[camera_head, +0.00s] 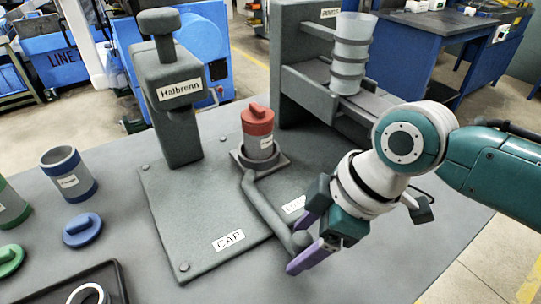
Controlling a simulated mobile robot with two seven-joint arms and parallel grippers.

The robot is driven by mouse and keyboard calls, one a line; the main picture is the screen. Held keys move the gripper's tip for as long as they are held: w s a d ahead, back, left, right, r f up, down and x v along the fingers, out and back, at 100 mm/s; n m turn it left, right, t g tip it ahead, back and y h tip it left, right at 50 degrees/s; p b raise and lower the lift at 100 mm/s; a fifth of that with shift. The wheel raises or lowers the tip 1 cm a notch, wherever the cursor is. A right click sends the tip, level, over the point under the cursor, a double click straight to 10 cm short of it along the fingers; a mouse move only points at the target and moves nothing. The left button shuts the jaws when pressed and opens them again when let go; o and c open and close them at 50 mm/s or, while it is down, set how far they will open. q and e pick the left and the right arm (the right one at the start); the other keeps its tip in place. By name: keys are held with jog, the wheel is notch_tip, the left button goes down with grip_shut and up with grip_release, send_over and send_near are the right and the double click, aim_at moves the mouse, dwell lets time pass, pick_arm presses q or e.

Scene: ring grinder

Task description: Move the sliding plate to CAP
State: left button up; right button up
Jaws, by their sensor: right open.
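The sliding plate (279,162) is a small dark square under a grey container with a red lid (258,122). A bent grey handle (264,205) runs from it towards the front right and ends in a round knob (301,240). The CAP label (228,240) lies on the base plate, left of the handle. Another label (294,204), partly hidden, lies right of the handle. My right gripper (298,246) is open, its purple fingers on either side of the knob; contact cannot be told. My left gripper is not in view.
The Halbrenn press column (172,95) stands behind left of the plate. A grey stand with a clear funnel (352,50) is behind right. A blue-ringed container (68,174), a blue lid (82,230), green parts and a black tray (112,274) lie at the left.

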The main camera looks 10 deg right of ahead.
jog(key=shift+f, duration=0.15)
jog(key=shift+c, duration=0.3)
grip_shut()
dwell(1.1)
